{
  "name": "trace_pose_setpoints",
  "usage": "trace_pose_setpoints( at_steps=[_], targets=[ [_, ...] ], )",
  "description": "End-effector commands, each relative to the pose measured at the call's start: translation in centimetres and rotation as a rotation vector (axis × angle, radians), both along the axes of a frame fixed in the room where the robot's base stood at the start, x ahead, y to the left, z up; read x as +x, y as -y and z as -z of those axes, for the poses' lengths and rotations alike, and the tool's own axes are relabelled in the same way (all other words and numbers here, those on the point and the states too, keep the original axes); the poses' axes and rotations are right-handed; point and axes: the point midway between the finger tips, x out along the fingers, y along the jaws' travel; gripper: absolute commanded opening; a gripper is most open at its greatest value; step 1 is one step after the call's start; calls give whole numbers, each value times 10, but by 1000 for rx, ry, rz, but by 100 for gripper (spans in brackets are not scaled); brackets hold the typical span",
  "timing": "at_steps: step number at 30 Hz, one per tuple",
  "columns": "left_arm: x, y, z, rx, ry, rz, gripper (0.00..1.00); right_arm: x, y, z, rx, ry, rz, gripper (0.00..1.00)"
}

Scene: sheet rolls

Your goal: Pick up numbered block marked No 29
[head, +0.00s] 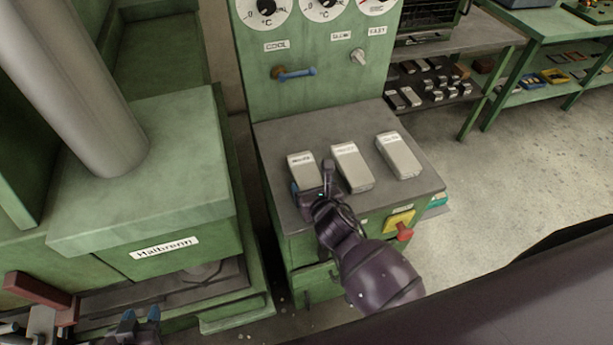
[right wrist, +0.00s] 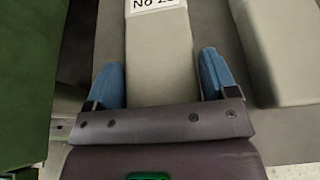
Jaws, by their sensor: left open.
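Three grey-beige blocks with white labels lie on the dark top of a green cabinet. The left block (head: 303,168) is at my right gripper (head: 312,182), whose blue fingers sit either side of its near end. In the right wrist view this block (right wrist: 160,75) lies between the open fingers (right wrist: 160,72), with a gap on each side. Its label reads "No 2" and a partly cut-off digit. The middle block (head: 352,170) and right block (head: 399,157) have labels too small to read surely. My left gripper (head: 141,316) is open and empty at the bottom left.
A green machine (head: 150,210) stands left. Shelves with several small blocks are at back right.

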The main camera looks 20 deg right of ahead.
Motion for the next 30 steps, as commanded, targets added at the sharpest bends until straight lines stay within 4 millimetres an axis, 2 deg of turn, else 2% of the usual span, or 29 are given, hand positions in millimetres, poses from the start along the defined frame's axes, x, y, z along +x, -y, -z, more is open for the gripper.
trace_pose_setpoints(
  at_steps=[1, 8, 16, 20, 26, 30],
  targets=[
    [0, 0, 0, 0, 0, 0, 43, 0, 0, 0, 0, 0, 0, 71],
    [0, 0, 0, 0, -1, 0, 43, 0, 0, 0, 0, 0, 0, 36],
    [0, 0, 0, 0, -1, 0, 43, 0, 0, -3, 0, 3, -1, 35],
    [0, 0, -2, 1, -2, 0, 43, 1, 0, -13, 0, 6, -2, 35],
    [-2, -1, -7, 1, -6, 0, 43, 1, 0, -50, -2, 8, -3, 35],
    [-5, -1, -8, 1, -15, -1, 43, 1, 0, -87, -1, 9, -4, 35]
  ],
)
